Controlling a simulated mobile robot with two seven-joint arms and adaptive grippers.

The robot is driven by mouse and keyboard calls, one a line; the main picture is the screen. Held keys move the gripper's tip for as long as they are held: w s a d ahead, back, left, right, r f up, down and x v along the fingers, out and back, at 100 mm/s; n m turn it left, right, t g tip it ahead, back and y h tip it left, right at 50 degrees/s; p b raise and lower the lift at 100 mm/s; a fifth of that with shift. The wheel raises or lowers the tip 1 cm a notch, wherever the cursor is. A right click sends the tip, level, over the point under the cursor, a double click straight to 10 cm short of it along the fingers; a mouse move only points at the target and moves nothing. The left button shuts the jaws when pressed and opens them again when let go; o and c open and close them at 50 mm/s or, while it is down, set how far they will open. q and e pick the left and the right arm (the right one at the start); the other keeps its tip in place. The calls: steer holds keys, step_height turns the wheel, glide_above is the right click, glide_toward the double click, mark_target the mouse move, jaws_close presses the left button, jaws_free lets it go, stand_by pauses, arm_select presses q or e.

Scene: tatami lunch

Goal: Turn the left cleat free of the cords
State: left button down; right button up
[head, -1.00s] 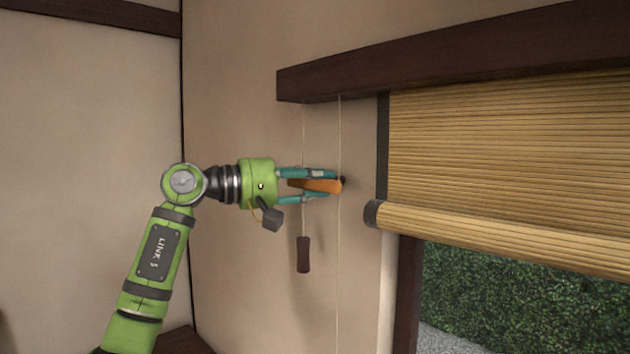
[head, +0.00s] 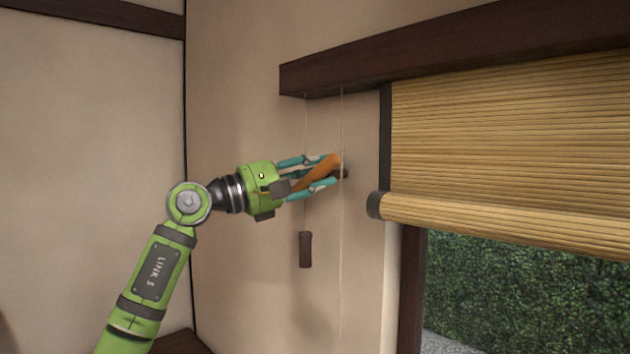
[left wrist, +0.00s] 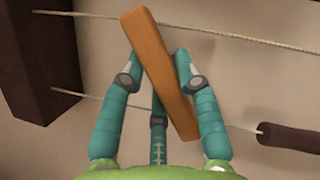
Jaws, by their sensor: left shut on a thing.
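The left cleat is an orange-brown wooden bar (head: 318,173) by the wall, tilted with its upper end to the right. My left gripper (head: 332,170) is shut on it, its teal fingers around the bar. In the left wrist view the cleat (left wrist: 160,70) runs slantwise between the fingers (left wrist: 158,85). Two pale cords hang from the dark rail; the right cord (head: 341,220) passes just by the cleat's right end. In the left wrist view a cord (left wrist: 235,32) runs behind the cleat's far end. Whether it touches the cleat I cannot tell. My right gripper is not in view.
A dark wooden pull (head: 305,249) hangs on the left cord below my gripper. A dark rail (head: 420,52) runs above. A rolled bamboo blind (head: 500,150) covers the window at the right. The wall at the left is bare.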

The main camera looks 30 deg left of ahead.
arm_select(q)
steer(key=n+t+y+b, duration=0.1)
steer(key=n, duration=0.3)
steer(key=n+t+b, duration=0.1)
steer(key=n+t, duration=0.1)
steer(key=n, duration=0.2)
steer(key=shift+a+y, duration=0.15)
steer(key=shift+y, duration=0.25)
steer(key=n+t+y+b, duration=0.1)
steer(key=n, duration=0.2)
steer(key=n+t+y+b, duration=0.1)
steer(key=n+b, duration=0.1)
steer(key=n, duration=0.1)
steer(key=shift+a+y, duration=0.15)
steer(key=shift+y, duration=0.25)
steer(key=shift+r+n+y+b, duration=0.15)
steer(key=shift+n+y+b, duration=0.15)
steer(key=shift+n+b, duration=0.4)
steer(key=shift+a+r, duration=0.1)
steer(key=c, duration=0.9)
jaws_free()
steer(key=shift+w+f, duration=0.2)
steer(key=shift+f, duration=0.1)
steer(key=shift+s+f, duration=0.1)
steer(key=shift+s, duration=0.15)
steer(key=v, duration=1.1)
steer(key=shift+s+f, duration=0.15)
